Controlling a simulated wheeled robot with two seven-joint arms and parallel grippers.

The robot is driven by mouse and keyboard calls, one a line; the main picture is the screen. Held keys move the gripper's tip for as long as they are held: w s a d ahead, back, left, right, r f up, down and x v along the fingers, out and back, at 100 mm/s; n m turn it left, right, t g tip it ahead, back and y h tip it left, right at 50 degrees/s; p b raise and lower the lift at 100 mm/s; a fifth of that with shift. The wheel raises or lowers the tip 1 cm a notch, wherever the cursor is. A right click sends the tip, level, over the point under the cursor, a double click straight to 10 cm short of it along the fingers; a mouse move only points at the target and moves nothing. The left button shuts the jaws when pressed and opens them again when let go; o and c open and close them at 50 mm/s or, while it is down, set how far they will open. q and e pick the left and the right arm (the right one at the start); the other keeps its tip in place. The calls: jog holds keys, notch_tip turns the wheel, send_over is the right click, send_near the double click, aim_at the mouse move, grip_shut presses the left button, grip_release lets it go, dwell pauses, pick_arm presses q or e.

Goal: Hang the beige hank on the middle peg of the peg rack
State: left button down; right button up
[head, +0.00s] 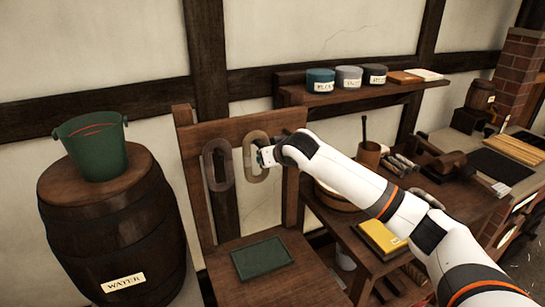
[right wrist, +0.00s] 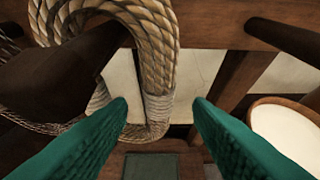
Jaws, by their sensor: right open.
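The beige hank (head: 247,160) hangs at the peg rack (head: 196,130), right of a darker brown hank (head: 209,167). In the right wrist view the beige hank (right wrist: 158,50) loops around a dark peg (right wrist: 60,75), the middle one. Whether its top rests on the peg is cut off. My right gripper (head: 262,157) is at the hank's right side. In the right wrist view its green fingers (right wrist: 160,110) are apart, with the pale binding of the hank visible between and beyond them, gripped by neither. My left gripper is not in view.
A bare right peg (right wrist: 285,37) sticks out at the upper right. A green mat (head: 262,258) lies on the rack's lower board. A barrel (head: 110,235) with a green bucket (head: 92,150) stands left. A cluttered workbench (head: 455,205) and shelf (head: 330,97) are at right.

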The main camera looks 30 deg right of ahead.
jog(key=d+b+v, duration=0.1)
jog(key=b+v, duration=0.1)
jog(key=v, duration=1)
jog(key=s+a+f+n+g+y, duration=0.15)
jog(key=s+a+f, duration=0.35)
jog(key=f, duration=0.5)
jog(key=s+a+f+n+g+y, duration=0.15)
jog(key=s+a+f, duration=0.25)
jog(key=a+f, duration=0.45)
jog(key=s+f+g+h, duration=0.1)
jog(key=s+f, duration=0.4)
jog(key=s, duration=0.3)
jog(key=s+f+g, duration=0.2)
jog(key=s+f, duration=0.3)
jog(key=s, duration=0.3)
jog(key=s+f+g+h, duration=0.1)
jog(key=s+f, duration=0.3)
jog(key=s, duration=0.4)
notch_tip(320, 180, down, 28)
jog(key=s+g, duration=0.2)
jog(key=s, duration=0.1)
jog(key=s+d+f+g, duration=0.1)
jog(key=s+d+f, duration=0.2)
jog(key=s+f, duration=1.1)
jog(key=shift+s+f, duration=0.3)
jog(key=shift+s, duration=0.3)
